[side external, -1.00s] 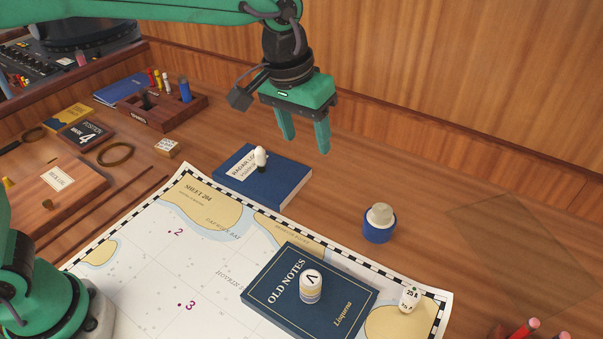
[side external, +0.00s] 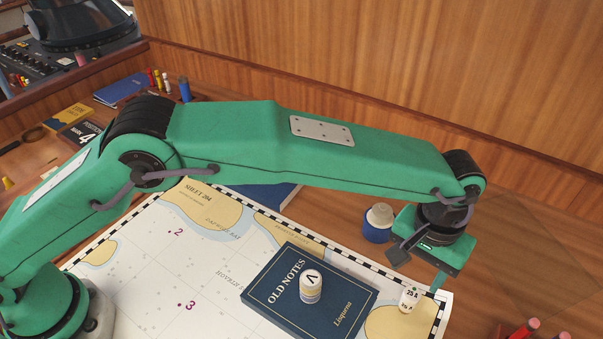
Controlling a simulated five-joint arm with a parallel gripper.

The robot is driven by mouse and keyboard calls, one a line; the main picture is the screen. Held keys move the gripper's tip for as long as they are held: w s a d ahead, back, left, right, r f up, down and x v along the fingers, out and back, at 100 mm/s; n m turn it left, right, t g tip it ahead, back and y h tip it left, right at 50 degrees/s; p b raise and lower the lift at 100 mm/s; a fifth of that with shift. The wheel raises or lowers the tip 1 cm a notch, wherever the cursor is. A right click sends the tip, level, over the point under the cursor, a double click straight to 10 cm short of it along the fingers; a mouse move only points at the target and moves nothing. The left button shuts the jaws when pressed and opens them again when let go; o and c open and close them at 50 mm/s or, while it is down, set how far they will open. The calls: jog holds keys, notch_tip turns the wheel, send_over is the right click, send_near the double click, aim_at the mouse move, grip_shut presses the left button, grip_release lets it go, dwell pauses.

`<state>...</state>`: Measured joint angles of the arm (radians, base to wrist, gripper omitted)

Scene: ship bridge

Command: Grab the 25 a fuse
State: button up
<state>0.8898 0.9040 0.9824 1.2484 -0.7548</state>
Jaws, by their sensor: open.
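The 25 A fuse (side external: 409,298) is a small white cylinder marked "25 A". It stands on the right corner of the sea chart, right of the dark blue "Old Notes" book. My gripper (side external: 437,283) is open and empty, pointing down just above and to the right of the fuse. One green finger shows close to the fuse's right side; the other finger is mostly hidden. I cannot tell whether a finger touches the fuse.
A blue cup with a beige top (side external: 377,226) stands behind my gripper. The chart (side external: 150,265) is mostly clear.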

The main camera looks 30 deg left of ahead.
aim_at(413, 294)
jog(key=shift+s+d+f, duration=0.25)
jog(key=shift+d+f, duration=0.1)
jog(key=shift+f, duration=0.1)
jog(key=shift+f, duration=1.2)
jog(key=shift+f, duration=0.15)
jog(key=shift+s+d+f, duration=0.1)
jog(key=shift+f, duration=2.35)
jog(key=c, duration=1.1)
